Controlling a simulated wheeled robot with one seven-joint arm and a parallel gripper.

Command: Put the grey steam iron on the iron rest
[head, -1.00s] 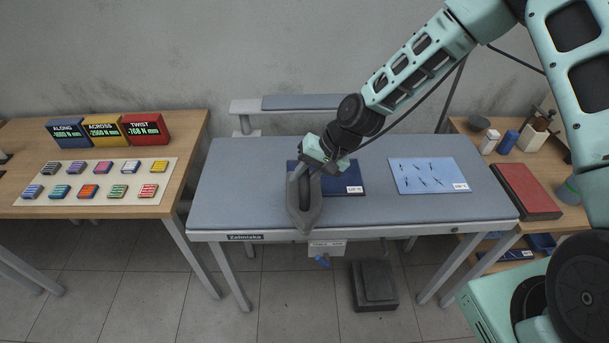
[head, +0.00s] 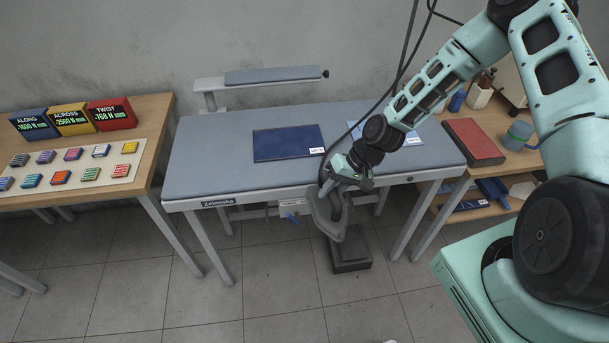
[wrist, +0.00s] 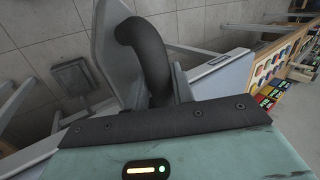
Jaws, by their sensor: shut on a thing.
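The grey steam iron (head: 331,231) hangs in my gripper (head: 334,187), just in front of the ironing table's front edge in the head view. My gripper is shut on it, and the iron hangs tilted with its tip down. The wrist view shows the iron's dark curved handle (wrist: 152,62) just beyond the jaw edge, with its paler grey body beside it. I cannot tell for certain which thing is the iron rest; a dark blue mat (head: 287,143) with a white label lies flat and empty on the table.
The grey-blue ironing table (head: 215,165) has free room at left. A dark block (head: 350,262) stands on the floor below the iron. A side table (head: 150,135) at left holds coloured blocks. A shelf at right bears a red flat box (head: 473,141) and a mug (head: 517,135).

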